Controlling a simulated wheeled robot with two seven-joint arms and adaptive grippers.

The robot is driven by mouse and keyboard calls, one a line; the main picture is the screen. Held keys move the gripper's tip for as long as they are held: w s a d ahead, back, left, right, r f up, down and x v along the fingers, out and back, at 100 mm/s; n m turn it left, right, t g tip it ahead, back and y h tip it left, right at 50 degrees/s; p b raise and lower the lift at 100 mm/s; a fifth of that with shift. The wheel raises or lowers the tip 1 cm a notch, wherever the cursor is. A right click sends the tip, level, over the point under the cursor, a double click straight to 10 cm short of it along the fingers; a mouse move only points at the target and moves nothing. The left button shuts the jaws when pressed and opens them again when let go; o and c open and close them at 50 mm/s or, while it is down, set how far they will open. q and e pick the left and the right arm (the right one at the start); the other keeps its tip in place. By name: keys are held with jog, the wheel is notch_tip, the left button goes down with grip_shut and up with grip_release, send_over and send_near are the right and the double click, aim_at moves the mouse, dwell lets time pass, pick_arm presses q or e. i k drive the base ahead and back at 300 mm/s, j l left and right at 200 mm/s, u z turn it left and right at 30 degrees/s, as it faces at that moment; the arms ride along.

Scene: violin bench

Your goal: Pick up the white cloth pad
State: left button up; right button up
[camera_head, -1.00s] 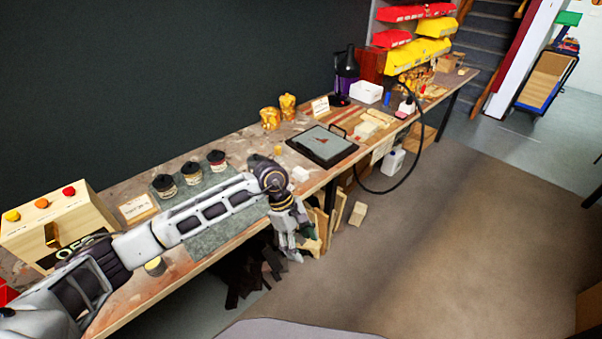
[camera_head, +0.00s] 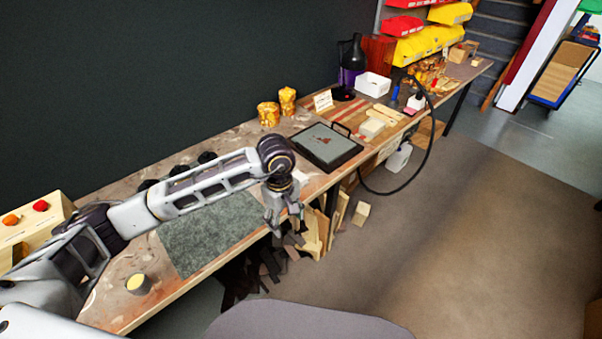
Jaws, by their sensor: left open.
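A small white piece that looks like the cloth pad (camera_head: 301,176) lies on the bench near its front edge, just right of my left wrist and partly hidden by it. My left gripper (camera_head: 283,217) points down at the bench's front edge, close to the pad and slightly nearer the camera. It is open, and I see nothing between its fingers. My right gripper is not in view.
A black-framed tray (camera_head: 328,147) lies beyond the pad. A grey-green mat (camera_head: 210,235) lies under my left arm, with black-lidded jars partly hidden behind it. A small yellow-topped cup (camera_head: 139,283) stands at the near left. Wood pieces (camera_head: 314,230) stand below the bench.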

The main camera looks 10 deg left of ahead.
aim_at(304, 179)
jog(key=i, duration=1)
